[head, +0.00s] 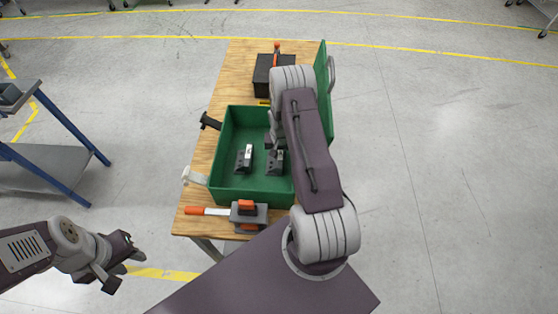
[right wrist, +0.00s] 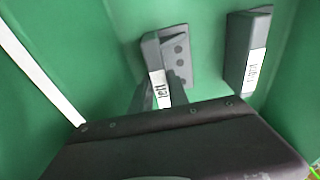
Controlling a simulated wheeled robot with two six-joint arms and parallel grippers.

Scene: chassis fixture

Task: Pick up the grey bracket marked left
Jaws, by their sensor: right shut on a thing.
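The grey bracket marked left (right wrist: 158,62) stands in the green box, its label facing the camera in the right wrist view. My right gripper (right wrist: 158,98) is shut on it, a finger on each side. In the head view my right arm reaches over the box, and its gripper (head: 273,142) is partly hidden by the arm, at the right-hand bracket (head: 274,168). The bracket marked right (right wrist: 250,52) stands apart to the right in the wrist view. The head view also shows a second bracket (head: 243,160) left of the gripped one. My left gripper (head: 121,267) is open and empty, left of the table.
The green box (head: 217,150) sits on a wooden table (head: 203,160), with a raised green panel (head: 322,85) at its right. A black case (head: 262,75) stands behind. An orange-handled clamp tool (head: 246,213) lies in front. A blue-legged cart (head: 45,160) stands left.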

